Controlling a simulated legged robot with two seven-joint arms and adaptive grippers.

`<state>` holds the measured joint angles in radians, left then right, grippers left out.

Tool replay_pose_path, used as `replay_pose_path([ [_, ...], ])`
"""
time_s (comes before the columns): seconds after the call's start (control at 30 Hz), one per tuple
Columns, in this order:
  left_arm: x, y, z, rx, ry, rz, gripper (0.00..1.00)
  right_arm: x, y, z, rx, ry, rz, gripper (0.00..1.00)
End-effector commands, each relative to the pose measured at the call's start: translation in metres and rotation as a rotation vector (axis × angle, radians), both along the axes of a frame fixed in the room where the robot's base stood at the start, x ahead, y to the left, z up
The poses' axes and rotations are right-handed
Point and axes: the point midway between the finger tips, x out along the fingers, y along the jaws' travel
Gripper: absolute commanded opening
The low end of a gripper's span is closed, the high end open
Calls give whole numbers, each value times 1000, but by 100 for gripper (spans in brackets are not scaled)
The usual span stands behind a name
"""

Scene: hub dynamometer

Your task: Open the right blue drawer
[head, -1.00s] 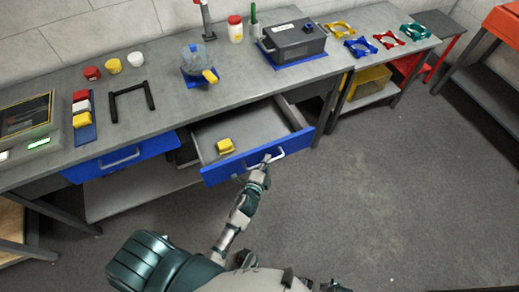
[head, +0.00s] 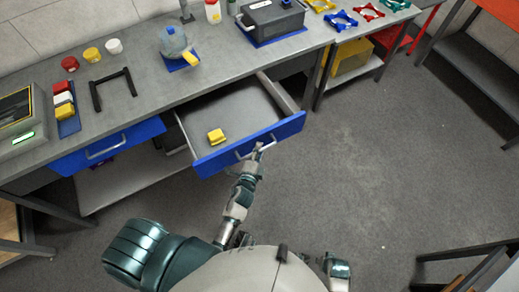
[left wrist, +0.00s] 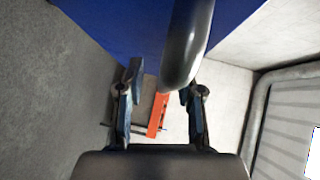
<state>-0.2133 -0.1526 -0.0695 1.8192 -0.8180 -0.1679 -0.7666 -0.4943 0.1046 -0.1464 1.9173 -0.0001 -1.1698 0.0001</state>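The right blue drawer (head: 250,144) stands pulled out from under the bench, its inside showing. My left gripper (head: 257,150) is at the right part of this handle. In the left wrist view, the fingers of my left gripper (left wrist: 162,95) are spread apart. The grey handle (left wrist: 184,50) reaches down toward the space between them, nearer the right finger, with a gap to the left finger. I cannot tell whether it touches.
The left blue drawer (head: 107,146) is shut. The bench top (head: 130,110) carries a jug (head: 173,42), a black box (head: 272,20), coloured caps and a black frame (head: 112,90). Grey floor (head: 365,150) is free to the right. A dark table (head: 470,262) stands at lower right.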

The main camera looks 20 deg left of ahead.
Motion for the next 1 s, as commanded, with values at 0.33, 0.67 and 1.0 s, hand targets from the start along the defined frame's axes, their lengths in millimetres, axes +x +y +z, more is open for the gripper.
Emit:
replay_pose_path([
  [0.33, -4, -2, 3, -3, -6, -4, 39, 0, -4, 1, -7, -3, 0, 40],
  [0.67, -68, -7, 11, -4, -3, -1, 39, 0, -3, 1, -4, -2, 0, 40],
  [1.0, -115, -11, 18, 0, -2, -2, 39, 0, -2, 1, -4, -1, 0, 40],
])
